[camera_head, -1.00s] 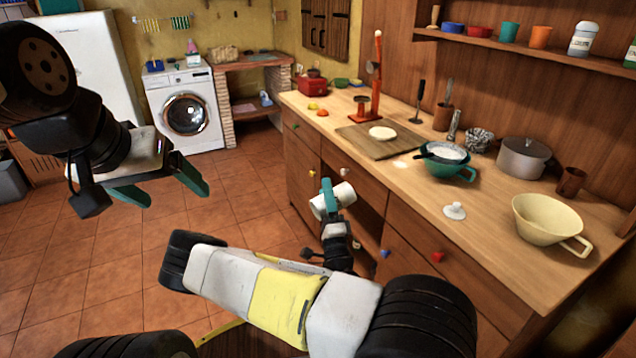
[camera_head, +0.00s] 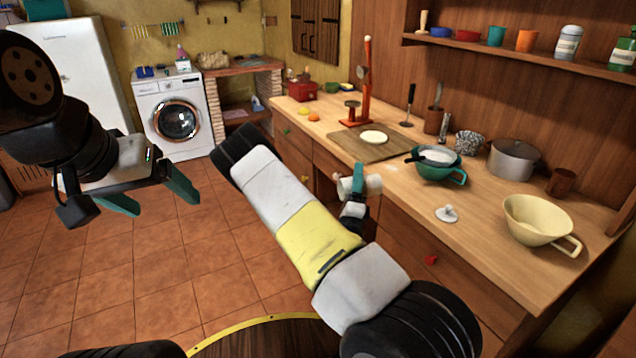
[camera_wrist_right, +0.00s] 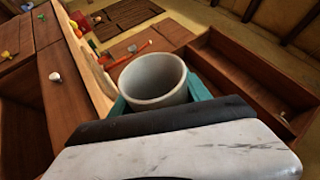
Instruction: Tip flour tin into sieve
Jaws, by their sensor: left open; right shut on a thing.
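A white flour tin (camera_head: 374,184) is held by my right gripper (camera_head: 356,183), at the counter's front edge in the head view. In the right wrist view the open mouth of the tin (camera_wrist_right: 153,76) faces the camera, and the teal fingers of the gripper (camera_wrist_right: 158,95) sit on both sides of it. No flour can be made out inside it. The sieve (camera_head: 437,156), with a dark handle and white contents, rests on a teal bowl (camera_head: 440,174) to the right of the tin. My left gripper (camera_head: 152,194) is open and empty over the floor at left.
A white knobbed lid (camera_head: 447,214) lies on the counter (camera_head: 480,235) in front of the bowl. A cream handled bowl (camera_head: 535,222) stands to the right. A wooden board (camera_head: 378,147) with a pale disc is behind left. A grey pot (camera_head: 513,160) stands behind.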

